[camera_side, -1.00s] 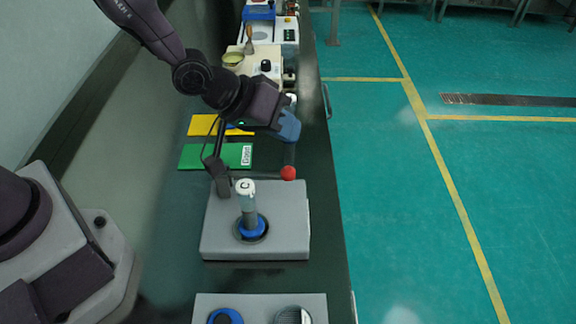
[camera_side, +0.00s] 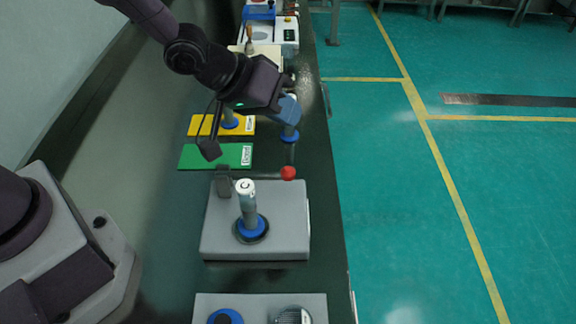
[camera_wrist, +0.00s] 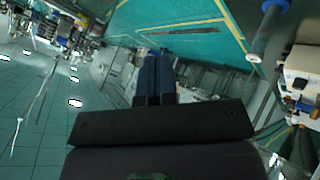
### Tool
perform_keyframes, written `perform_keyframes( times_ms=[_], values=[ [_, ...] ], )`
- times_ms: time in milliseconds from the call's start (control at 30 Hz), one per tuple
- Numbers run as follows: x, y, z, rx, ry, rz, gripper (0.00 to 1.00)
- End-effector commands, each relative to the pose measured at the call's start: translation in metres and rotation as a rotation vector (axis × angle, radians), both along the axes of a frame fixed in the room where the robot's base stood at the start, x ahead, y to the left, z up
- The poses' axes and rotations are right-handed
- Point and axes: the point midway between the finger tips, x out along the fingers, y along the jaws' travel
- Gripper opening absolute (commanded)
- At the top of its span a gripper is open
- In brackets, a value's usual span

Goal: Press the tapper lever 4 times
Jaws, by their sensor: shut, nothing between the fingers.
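The tapper lever's red knob (camera_side: 288,172) shows at the back right of the grey sieve base (camera_side: 280,237). Its dark bracket (camera_side: 223,182) stands at the base's back left. A grey cylinder with a white cap (camera_side: 247,205) stands upright in a blue ring on the base. My gripper (camera_side: 290,112) is above and beyond the red knob, clear of it. Its blue fingers (camera_wrist: 155,75) are together with nothing between them in the wrist view. The lever is not clearly visible in the wrist view.
A green plate (camera_side: 215,156) and a yellow plate (camera_side: 205,126) lie behind the base. A blue-footed cylinder (camera_side: 290,135) stands near my fingers. Another grey unit (camera_side: 260,300) is at the front. The bench's right edge is close to the knob.

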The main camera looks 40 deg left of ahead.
Motion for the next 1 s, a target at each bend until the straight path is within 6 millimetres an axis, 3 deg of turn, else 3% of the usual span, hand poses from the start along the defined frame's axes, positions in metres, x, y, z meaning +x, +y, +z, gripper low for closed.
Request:
perform_keyframes(
  times_ms=[467, 1000],
  values=[
    [0.0, 0.0, 0.003, 0.001, 0.003, 0.002, 0.0],
    [-0.001, 0.0, -0.063, 0.003, 0.005, 0.002, 0.0]
  ],
)
